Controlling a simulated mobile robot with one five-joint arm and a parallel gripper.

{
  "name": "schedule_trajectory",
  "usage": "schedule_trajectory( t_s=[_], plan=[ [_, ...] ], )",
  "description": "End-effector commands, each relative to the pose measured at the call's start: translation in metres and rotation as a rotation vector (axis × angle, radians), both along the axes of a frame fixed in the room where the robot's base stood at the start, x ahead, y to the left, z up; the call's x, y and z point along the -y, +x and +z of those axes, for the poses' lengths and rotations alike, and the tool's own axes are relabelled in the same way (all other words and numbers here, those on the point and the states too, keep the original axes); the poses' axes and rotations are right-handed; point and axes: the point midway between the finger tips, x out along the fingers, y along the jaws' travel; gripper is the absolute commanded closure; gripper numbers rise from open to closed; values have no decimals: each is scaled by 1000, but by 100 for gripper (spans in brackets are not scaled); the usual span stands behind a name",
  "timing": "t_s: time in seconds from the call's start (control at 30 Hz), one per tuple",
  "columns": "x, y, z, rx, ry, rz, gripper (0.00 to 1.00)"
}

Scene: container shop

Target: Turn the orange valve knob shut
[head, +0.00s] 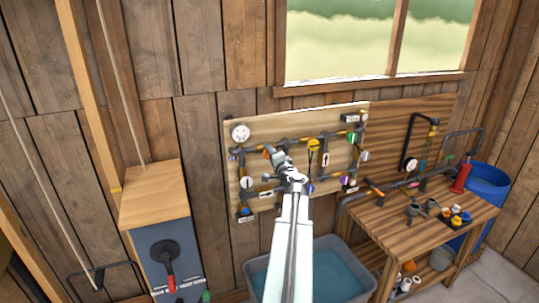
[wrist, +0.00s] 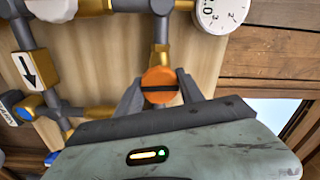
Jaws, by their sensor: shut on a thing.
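The orange valve knob (wrist: 160,78) is in the middle of the wrist view, on a grey pipe with brass fittings. A dark bar crosses its face, nearly level in that view. My gripper (wrist: 160,92) has one finger on each side of the knob and is shut on it. In the head view my gripper (head: 280,158) reaches the wooden pipe board (head: 350,112), and only a sliver of the orange knob (head: 266,152) shows beside it. My arm and gripper hide the rest there.
A white gauge (wrist: 221,12) and a blue knob (wrist: 26,113) sit near the orange knob. Below stands a grey tub of water (head: 252,281). A wooden workbench (head: 395,222) with pipe parts is at right.

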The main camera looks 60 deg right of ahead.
Motion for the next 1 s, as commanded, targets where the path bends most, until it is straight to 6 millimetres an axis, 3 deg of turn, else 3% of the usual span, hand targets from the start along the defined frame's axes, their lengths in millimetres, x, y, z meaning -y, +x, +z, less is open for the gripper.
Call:
schedule_trajectory(
  t_s=[0.7,0.73,0.8,1.0],
  plan=[
    [0,0,0,45,61,0,96],
    [0,0,0,45,61,0,53],
    [0,0,0,45,61,0,34],
    [0,0,0,45,60,0,34]
  ],
)
